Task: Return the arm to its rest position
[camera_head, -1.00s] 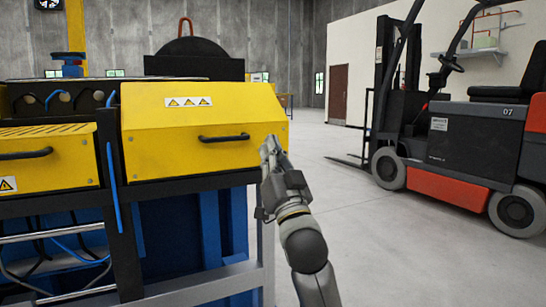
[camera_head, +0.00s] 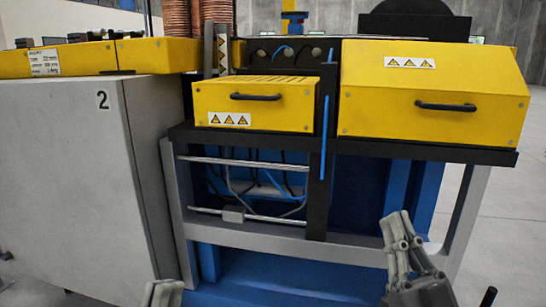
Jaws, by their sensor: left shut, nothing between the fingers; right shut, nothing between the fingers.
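My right gripper (camera_head: 397,222) is in the lower right of the head view. It is grey, points upward and is shut and empty. It appears in front of the machine's grey lower frame, apart from the yellow cover above it. Only the tip of my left gripper (camera_head: 164,288) shows at the bottom edge, left of the middle. It is shut and empty, and the rest of that arm is out of view.
A machine with a large yellow cover (camera_head: 430,90) and a smaller yellow cover (camera_head: 255,104), both with black handles, stands ahead. A grey cabinet (camera_head: 75,180) marked 2 is at left. Copper coils (camera_head: 176,35) stand behind. Open floor (camera_head: 505,200) shows at right.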

